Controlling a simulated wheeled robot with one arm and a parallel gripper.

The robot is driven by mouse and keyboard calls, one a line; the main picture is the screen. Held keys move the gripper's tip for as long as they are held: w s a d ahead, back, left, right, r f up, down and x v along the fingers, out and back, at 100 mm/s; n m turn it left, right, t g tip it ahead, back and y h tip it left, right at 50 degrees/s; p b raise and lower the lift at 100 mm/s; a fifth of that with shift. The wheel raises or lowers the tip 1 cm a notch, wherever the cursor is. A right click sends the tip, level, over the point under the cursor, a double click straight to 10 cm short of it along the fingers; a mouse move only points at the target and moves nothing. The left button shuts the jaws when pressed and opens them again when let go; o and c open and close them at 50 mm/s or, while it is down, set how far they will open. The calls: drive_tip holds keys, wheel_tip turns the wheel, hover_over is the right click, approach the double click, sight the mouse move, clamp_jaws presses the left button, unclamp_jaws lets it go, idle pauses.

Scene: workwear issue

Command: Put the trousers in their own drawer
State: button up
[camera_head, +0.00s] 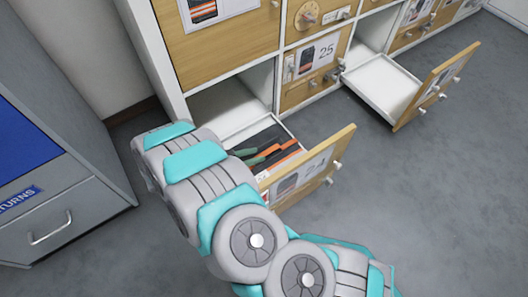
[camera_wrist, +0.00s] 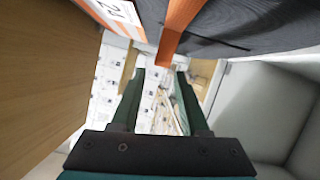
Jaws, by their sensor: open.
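Dark folded cloth with orange bands, which looks like the trousers (camera_head: 284,152), lies in the open lower drawer (camera_head: 312,168) at the centre of the head view. The wrist view shows dark cloth (camera_wrist: 240,25) with an orange band at the top, beside a white numbered label (camera_wrist: 122,12). My gripper (camera_wrist: 162,76) is open, its two dark green fingers apart with nothing seen between them. In the head view the green fingers (camera_head: 262,155) are at the drawer, by the cloth. My arm hides part of the drawer. I cannot tell whether the fingers touch the cloth.
A second open drawer (camera_head: 385,82) to the right looks empty. A grey returns unit (camera_head: 60,205) stands at left. Grey floor (camera_head: 440,210) at right is clear.

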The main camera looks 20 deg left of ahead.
drive_tip(key=shift+v, duration=3.2)
